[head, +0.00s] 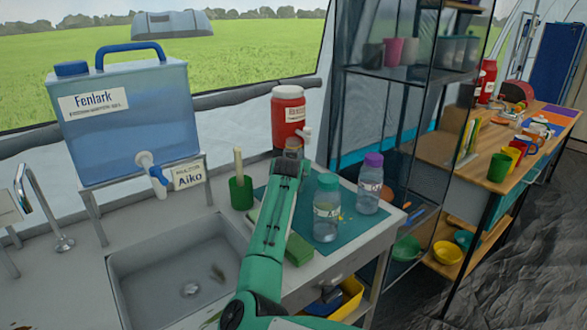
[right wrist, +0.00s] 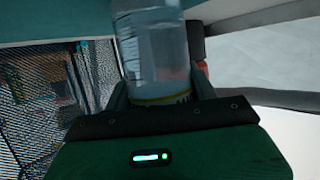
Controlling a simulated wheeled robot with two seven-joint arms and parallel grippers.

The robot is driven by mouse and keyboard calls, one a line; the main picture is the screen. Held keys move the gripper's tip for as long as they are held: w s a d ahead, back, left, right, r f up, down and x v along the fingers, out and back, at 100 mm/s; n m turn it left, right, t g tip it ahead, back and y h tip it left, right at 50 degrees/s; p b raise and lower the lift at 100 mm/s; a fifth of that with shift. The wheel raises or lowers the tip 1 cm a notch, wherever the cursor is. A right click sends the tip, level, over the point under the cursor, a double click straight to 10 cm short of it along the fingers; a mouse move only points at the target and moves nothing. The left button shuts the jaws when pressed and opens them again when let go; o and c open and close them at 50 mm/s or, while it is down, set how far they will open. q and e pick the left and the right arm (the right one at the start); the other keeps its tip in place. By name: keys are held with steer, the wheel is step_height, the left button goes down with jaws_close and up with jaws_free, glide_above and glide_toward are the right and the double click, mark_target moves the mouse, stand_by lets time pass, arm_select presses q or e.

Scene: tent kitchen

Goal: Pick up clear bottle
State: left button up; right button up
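In the right wrist view a clear bottle (right wrist: 152,50) with a yellow, white and dark label band lies between the two fingers of my right gripper (right wrist: 161,90). The fingers lie against both its sides with no clear gap. A clear bottle with a teal cap (head: 326,212) and one with a purple cap (head: 369,188) stand upright to the right. My left gripper is out of view.
The red jug (head: 288,115) stands close behind the gripped bottle. A green cup (head: 241,193) stands left of my arm, and a green sponge (head: 299,248) lies beside it. The sink (head: 190,270) is at left, under the blue water tank (head: 130,120). A dark shelf (head: 405,110) stands right.

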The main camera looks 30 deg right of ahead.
steer(key=shift+c, duration=1.3)
steer(key=shift+r, duration=0.25)
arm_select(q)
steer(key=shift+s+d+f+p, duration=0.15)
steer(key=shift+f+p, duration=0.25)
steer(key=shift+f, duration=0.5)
arm_select(e)
step_height(320, 180, up, 20)
steer(key=shift+f, duration=0.25)
